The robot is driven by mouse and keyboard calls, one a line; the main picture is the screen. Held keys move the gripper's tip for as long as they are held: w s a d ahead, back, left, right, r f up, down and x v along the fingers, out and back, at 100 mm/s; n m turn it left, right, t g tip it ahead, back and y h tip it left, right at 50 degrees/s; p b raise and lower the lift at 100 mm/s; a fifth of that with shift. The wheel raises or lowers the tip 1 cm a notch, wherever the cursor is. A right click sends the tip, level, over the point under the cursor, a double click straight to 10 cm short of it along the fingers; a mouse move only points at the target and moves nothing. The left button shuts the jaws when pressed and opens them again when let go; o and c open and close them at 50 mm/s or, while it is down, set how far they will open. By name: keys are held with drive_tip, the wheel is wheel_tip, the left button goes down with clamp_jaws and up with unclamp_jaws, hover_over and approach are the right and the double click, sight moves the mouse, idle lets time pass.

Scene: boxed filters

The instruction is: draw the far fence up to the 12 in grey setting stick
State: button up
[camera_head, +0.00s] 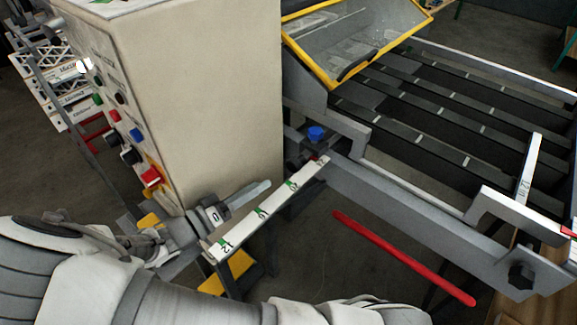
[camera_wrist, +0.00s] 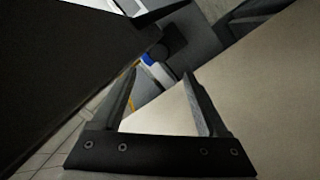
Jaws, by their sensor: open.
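A slim light-grey stick marked "12 in" (camera_head: 528,170) lies across the machine bed at the right, its near end by a grey bracket-shaped fence (camera_head: 505,205) with a black knob (camera_head: 520,275). A second grey fence piece (camera_head: 345,125) with a blue knob (camera_head: 316,132) stands at the bed's left end, well apart from the stick. I cannot tell which is the far fence. My gripper (camera_head: 250,208) is open beside the beige cabinet, short of the blue knob. In the wrist view its two fingers (camera_wrist: 160,75) are apart with nothing held; a blue patch shows beyond them.
A white bar with green marks (camera_head: 265,212) runs close beside my gripper. The beige cabinet (camera_head: 210,90) with buttons stands behind it. A yellow-framed guard (camera_head: 350,45) is over the bed. A red bar (camera_head: 400,255) slants below the front rail.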

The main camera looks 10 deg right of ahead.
sight(290, 166)
drive_tip(key=x, duration=1)
drive_tip(key=shift+d, duration=0.25)
clamp_jaws()
idle(0.9)
